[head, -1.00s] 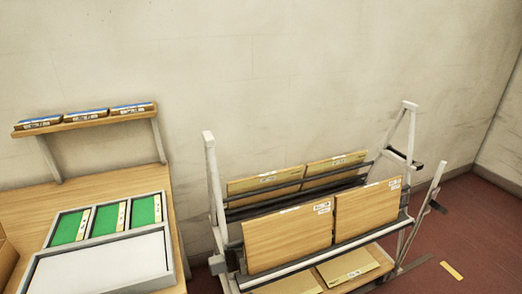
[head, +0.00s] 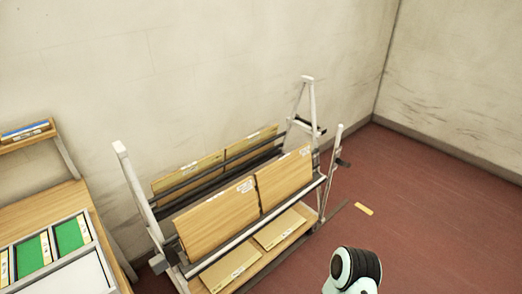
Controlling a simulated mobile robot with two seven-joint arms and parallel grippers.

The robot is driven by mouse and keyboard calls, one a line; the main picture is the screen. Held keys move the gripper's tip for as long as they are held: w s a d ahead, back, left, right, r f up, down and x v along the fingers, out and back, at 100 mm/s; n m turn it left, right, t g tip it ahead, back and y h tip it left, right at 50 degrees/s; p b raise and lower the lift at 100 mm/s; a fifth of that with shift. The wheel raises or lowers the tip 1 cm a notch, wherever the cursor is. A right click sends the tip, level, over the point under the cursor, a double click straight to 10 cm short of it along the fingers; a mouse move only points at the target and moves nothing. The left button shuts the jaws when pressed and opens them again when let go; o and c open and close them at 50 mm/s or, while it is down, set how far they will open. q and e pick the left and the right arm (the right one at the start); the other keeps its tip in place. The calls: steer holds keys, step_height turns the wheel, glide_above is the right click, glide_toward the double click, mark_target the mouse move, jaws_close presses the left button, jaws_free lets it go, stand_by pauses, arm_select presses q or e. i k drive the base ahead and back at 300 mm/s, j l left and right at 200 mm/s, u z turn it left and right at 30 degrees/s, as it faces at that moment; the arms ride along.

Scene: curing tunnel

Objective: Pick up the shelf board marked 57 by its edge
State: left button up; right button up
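Wooden shelf boards stand on a white-framed rack (head: 133,185) in the middle of the head view. A front left board (head: 217,222) and a front right board (head: 284,180) lean side by side, each with a small white label near its top edge. A back left board (head: 188,172) and a back right board (head: 250,146) stand behind them. Two more boards lie on the lower shelf, a left one (head: 230,266) and a right one (head: 280,229). The labels are too small to read, so I cannot tell which board is marked 57. Neither gripper is in view.
A wooden table (head: 75,200) at the left holds a tray with green panels (head: 72,234), and a small raised shelf (head: 28,140) stands on it. The floor right of the rack is largely clear.

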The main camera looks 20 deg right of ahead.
mark_target(279, 179)
steer(key=i+l+u, duration=0.1)
steer(key=l+u, duration=0.15)
steer(key=u, duration=0.15)
steer(key=l+u, duration=0.25)
steer(key=u, duration=0.15)
steer(key=i+l+u, duration=0.1)
steer(key=l+u, duration=0.25)
steer(key=l, duration=1.8)
steer(key=k+u, duration=0.05)
